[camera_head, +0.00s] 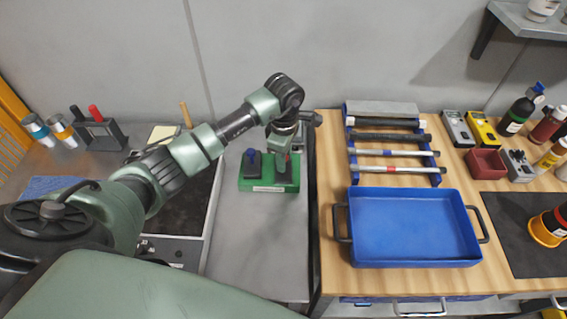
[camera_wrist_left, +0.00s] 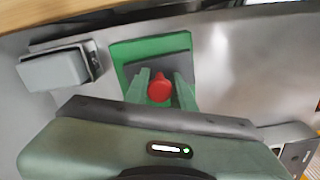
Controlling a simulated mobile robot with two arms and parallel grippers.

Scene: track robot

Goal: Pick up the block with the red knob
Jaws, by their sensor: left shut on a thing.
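A green tray (camera_head: 256,186) stands on the grey bench in the head view. It holds a dark block with a blue knob (camera_head: 251,158) on its left side. My left gripper (camera_head: 282,158) reaches down over the tray's right side and mostly hides what is there. In the left wrist view the block with the red knob (camera_wrist_left: 182,68) shows as a dark grey plate over the green tray (camera_wrist_left: 130,48). The red knob (camera_wrist_left: 160,87) sits between the fingers of my left gripper (camera_wrist_left: 160,92), which is shut on it. I cannot tell whether the block is clear of the tray. My right gripper is not in view.
A wooden table with a blue tray (camera_head: 412,258) stands right of the bench, with tools on a blue rack (camera_head: 353,165) behind it. A dark holder (camera_head: 103,136) with black and red handles stands far left. The bench in front of the green tray is bare.

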